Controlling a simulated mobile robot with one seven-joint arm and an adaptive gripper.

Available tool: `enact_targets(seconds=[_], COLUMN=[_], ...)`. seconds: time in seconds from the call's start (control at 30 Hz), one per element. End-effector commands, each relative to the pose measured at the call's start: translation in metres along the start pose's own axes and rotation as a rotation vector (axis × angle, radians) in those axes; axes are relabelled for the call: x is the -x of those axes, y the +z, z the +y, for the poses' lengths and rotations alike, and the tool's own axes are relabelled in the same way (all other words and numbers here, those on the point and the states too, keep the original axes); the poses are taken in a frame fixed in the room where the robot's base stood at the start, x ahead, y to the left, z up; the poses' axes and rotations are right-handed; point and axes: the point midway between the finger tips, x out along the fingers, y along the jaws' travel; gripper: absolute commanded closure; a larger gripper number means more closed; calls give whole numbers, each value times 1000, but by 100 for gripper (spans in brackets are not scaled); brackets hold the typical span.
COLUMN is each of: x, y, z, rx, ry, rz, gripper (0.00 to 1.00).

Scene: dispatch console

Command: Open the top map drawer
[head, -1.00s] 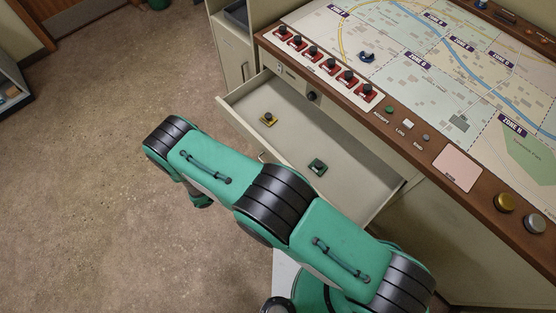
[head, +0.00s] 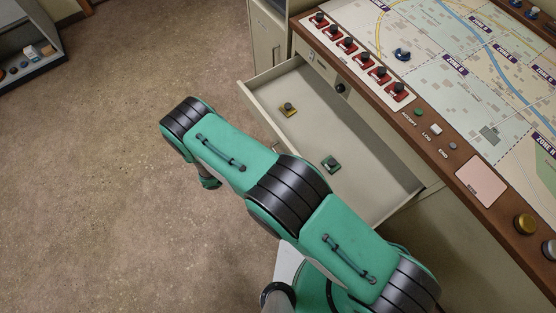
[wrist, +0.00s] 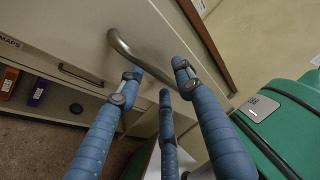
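The top map drawer (head: 375,194) stands pulled out from under the console in the head view, its inside showing. In the wrist view the drawer front (wrist: 75,25) has a "MAPS" label and a curved metal handle (wrist: 122,46). My gripper (wrist: 160,75) has blue fingers spread apart at the handle. The handle's right part passes behind the fingertips; contact cannot be told.
The console top (head: 440,128) with a map, red switches and buttons overhangs the drawer. In the wrist view, orange (wrist: 9,82) and purple (wrist: 38,92) items sit below the drawer front. A grey shelf unit (head: 40,65) stands far left. The floor (head: 110,190) between is clear.

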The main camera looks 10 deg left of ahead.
Motion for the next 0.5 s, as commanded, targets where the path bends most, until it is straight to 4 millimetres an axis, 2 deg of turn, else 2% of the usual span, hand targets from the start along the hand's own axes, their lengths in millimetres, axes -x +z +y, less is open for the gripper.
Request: enact_targets(seconds=[0.27,0.5], x=[6,33], y=[0,0], z=[0,0], rx=[0,-1], ry=[-1,0], rz=[-1,-1], gripper=[65,65])
